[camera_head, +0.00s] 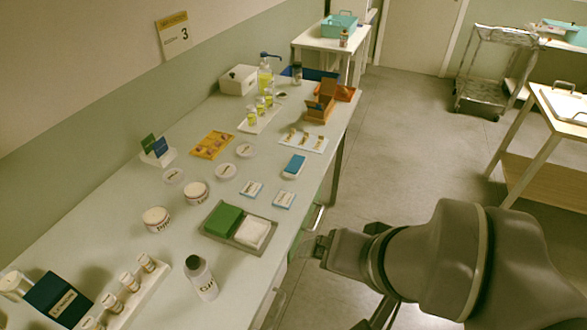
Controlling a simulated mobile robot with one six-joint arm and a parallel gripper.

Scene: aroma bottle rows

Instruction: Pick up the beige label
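I cannot single out the beige label for certain. Small tan pieces (304,138) lie on a white card or tray right of the table's middle. Two small white cards with blue edges and dark print, one on the left (251,189) and one on the right (284,199), lie flat nearer the front right edge. My gripper (312,246) is just off the table's right edge, pointing left, beside the grey tray (262,247). It appears to hold nothing. Its fingers are too small and dim to tell whether they are open.
The grey tray holds a green block (223,219) and a white cloth-like block (252,232). A white bottle (200,277) stands in front of it. Round tins (195,192), a yellow tray (212,145), a rack of vials (125,290) and an orange box (320,107) stand on the table.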

